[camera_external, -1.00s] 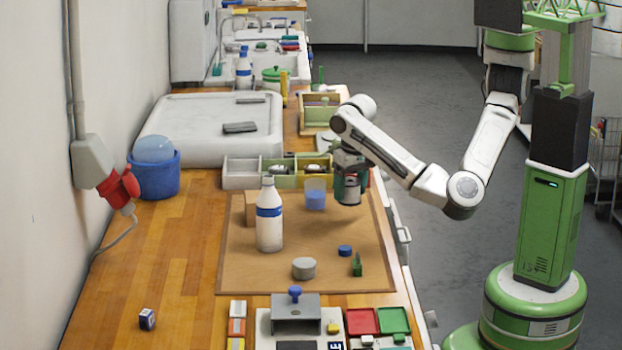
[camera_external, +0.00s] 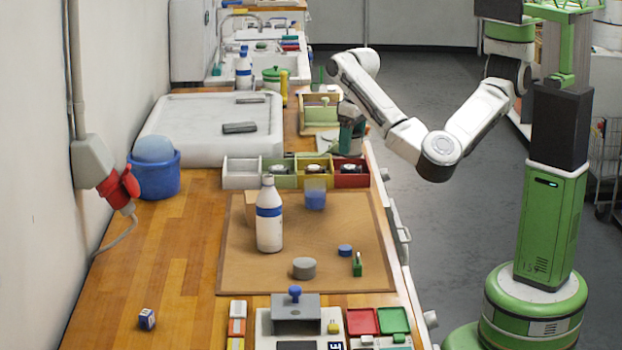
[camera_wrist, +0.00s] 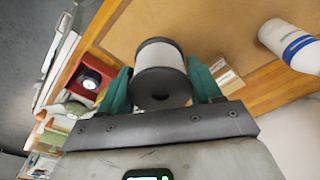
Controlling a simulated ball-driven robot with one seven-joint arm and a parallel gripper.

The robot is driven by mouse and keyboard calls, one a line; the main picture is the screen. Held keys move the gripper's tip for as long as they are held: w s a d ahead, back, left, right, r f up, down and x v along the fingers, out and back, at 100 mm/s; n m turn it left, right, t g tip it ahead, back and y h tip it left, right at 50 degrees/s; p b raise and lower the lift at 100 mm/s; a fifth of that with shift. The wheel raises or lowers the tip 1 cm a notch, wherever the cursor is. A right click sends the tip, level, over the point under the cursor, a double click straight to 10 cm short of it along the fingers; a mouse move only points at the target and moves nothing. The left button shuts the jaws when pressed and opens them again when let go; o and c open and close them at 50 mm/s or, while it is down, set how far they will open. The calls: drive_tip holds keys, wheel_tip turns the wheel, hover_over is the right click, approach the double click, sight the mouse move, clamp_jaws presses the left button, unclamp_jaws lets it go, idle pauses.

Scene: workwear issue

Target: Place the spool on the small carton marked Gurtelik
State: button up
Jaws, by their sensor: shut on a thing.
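My gripper (camera_wrist: 160,92) is shut on the spool (camera_wrist: 158,66), which has dark ends and a pale middle, as the wrist view shows. In the external view my gripper (camera_external: 350,140) is up beyond the row of bins, and the spool is hard to make out there. A small brown carton (camera_external: 250,208) stands on the brown mat, partly hidden behind the white bottle. In the wrist view a brown carton (camera_wrist: 229,78) with a pale label shows to the right of the spool, partly behind a finger; its print is too small to read.
The white bottle with a blue band (camera_external: 269,230) and a blue cup (camera_external: 315,200) stand near the carton. A row of bins (camera_external: 240,182), including a red one (camera_external: 352,181), lies behind the mat (camera_external: 330,270). A grey disc (camera_external: 304,268) and small blue piece (camera_external: 345,250) lie in front.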

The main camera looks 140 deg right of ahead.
drive_tip(key=w+d+r+n, duration=0.3)
drive_tip(key=w+d, duration=0.1)
drive_tip(key=d, duration=0.2)
drive_tip(key=w+d+f, duration=0.2)
drive_tip(key=w, duration=0.1)
drive_tip(key=w+d+f, duration=0.2)
drive_tip(key=w+f, duration=0.1)
drive_tip(key=w, duration=0.1)
drive_tip(key=w+d+f, duration=0.2)
drive_tip(key=w+f, duration=0.1)
drive_tip(key=w, duration=0.1)
drive_tip(key=shift+f+p, duration=0.25)
drive_tip(key=shift+p, duration=0.1)
drive_tip(key=shift+w+d+f, duration=0.15)
drive_tip(key=shift+w+f, duration=0.2)
drive_tip(key=shift+f, duration=0.15)
drive_tip(key=shift+f+p, duration=0.5)
drive_tip(key=shift+f, duration=1.1)
drive_tip(key=o, duration=1.1)
drive_tip(key=shift+f, duration=0.1)
